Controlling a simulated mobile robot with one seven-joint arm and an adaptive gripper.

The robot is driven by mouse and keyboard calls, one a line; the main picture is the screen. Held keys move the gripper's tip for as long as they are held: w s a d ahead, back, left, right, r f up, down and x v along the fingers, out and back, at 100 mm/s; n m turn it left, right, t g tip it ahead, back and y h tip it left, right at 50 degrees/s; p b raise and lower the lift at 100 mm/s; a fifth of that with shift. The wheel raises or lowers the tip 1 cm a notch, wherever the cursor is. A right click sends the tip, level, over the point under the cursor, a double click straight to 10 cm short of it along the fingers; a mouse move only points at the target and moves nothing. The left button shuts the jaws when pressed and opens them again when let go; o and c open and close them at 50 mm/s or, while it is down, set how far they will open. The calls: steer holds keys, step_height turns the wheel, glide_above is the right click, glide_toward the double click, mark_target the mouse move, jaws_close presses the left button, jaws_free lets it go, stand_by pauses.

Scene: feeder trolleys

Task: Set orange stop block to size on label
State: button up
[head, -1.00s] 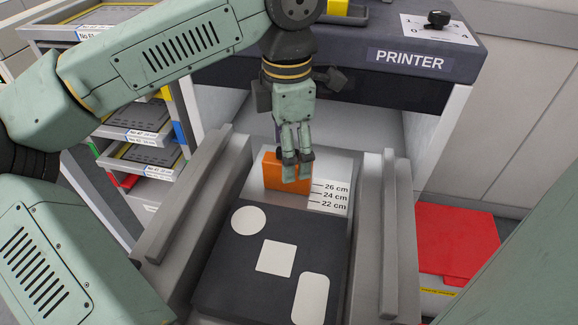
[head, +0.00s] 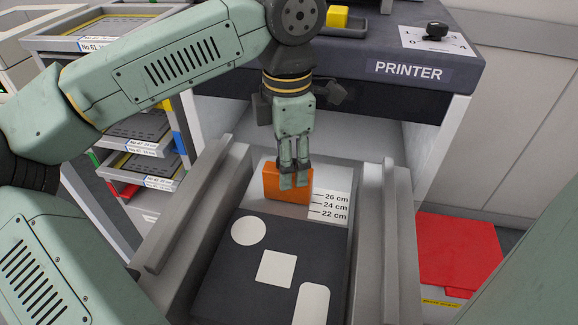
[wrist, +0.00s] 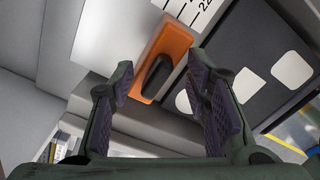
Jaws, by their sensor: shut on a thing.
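The orange stop block (head: 275,184) stands upright on the pale feeder bed, beyond the dark plate with white shapes (head: 240,262). Its near lower edge lies about level with the 24 cm mark of the printed scale (head: 331,206), though the exact line is hard to tell. My gripper (head: 293,183) points down at the block, its fingers in front of part of it. In the wrist view the block (wrist: 172,50) has a dark grip (wrist: 157,75) between the fingers. My gripper is shut on the block.
Grey side rails (head: 390,245) flank the bed on both sides. The dark printer (head: 340,72) stands behind it. A tray rack (head: 140,150) with small labels, hard to read, is at left. A red panel (head: 455,250) lies at right.

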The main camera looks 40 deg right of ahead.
steer(key=shift+c, duration=0.4)
steer(key=shift+s+a, duration=0.5)
steer(key=shift+a, duration=0.2)
steer(key=o, duration=1.2)
step_height(320, 180, up, 6)
steer(key=p, duration=0.3)
steer(key=shift+p, duration=0.4)
steer(key=shift+s, duration=0.1)
